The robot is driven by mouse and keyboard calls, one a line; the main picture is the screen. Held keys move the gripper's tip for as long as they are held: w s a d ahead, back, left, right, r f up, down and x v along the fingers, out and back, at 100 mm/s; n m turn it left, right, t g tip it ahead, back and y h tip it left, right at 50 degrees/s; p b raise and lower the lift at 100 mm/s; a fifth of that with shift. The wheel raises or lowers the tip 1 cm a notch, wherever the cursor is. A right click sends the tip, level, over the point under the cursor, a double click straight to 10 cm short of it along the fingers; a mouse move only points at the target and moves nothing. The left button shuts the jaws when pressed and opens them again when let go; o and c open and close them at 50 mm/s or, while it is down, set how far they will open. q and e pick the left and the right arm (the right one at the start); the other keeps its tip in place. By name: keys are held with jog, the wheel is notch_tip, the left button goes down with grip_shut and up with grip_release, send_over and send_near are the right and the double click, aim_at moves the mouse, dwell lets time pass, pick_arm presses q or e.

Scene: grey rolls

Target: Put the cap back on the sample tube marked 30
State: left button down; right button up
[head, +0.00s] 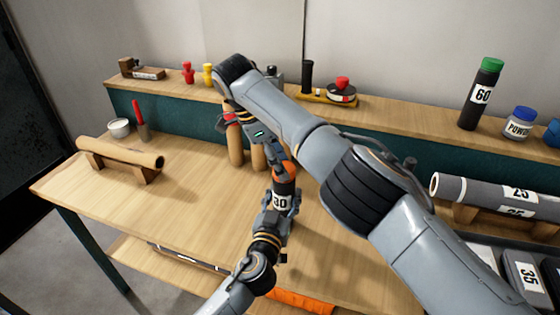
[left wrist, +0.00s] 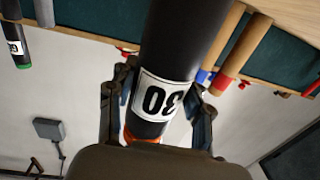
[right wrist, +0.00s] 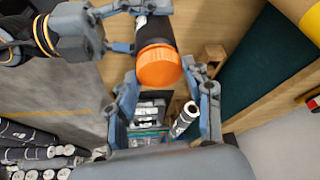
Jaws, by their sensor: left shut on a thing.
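The black sample tube marked 30 (head: 281,202) stands roughly upright in the head view, above the wooden table. My left gripper (head: 278,212) is shut around it; in the left wrist view its fingers lie on both sides of the tube (left wrist: 160,97) by the label. An orange cap (right wrist: 158,66) sits on the tube's end in the right wrist view; its orange (head: 284,171) also shows above the label in the head view. My right gripper (right wrist: 163,88) is open, its fingers spread close to the cap with nothing between them. Whether a finger touches the cap is unclear.
A brown roll (head: 125,152) lies on a wooden rack at left, near a white cup (head: 120,128). A tube marked 60 (head: 481,94) and a powder jar (head: 520,122) stand on the back shelf. Grey rolls (head: 490,192) lie at right. The table's left middle is clear.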

jog(key=o, duration=0.3)
jog(key=shift+r, duration=2.25)
jog(key=shift+c, duration=0.3)
